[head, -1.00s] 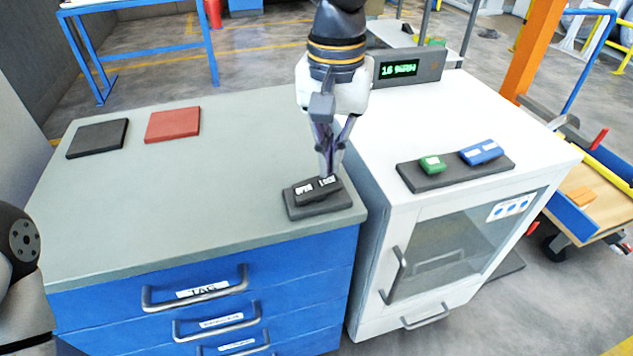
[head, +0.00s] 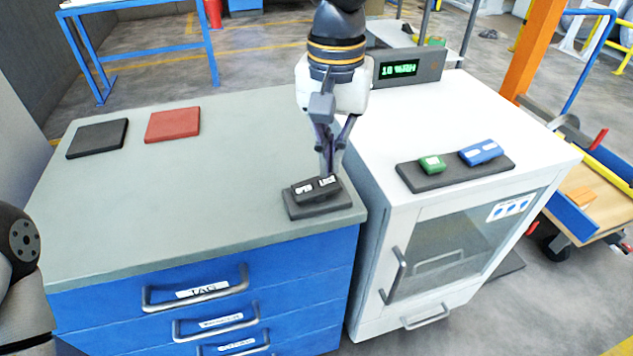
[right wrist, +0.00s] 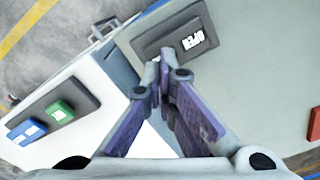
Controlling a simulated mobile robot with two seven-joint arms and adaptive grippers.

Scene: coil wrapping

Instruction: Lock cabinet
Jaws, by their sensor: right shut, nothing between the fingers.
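A dark rocker switch (head: 317,190) marked OPEN and LOCK sits on a dark base at the front right corner of the grey countertop. My right gripper (head: 329,170) points down at its LOCK end, shut and empty. The fingertips are at or just above that end; I cannot tell if they touch. In the right wrist view the closed fingertips (right wrist: 161,78) hide the LOCK label, while the OPEN label (right wrist: 192,40) shows. The white cabinet (head: 400,215) stands to the right, its windowed door closed. My left gripper is out of view.
The switch stands on the blue drawer unit (head: 200,265). Black (head: 98,138) and red (head: 172,124) pads lie at its back left. A dark plate (head: 440,178) with a green and a blue block, and a humidity display (head: 408,68), sit on the white cabinet. The middle countertop is clear.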

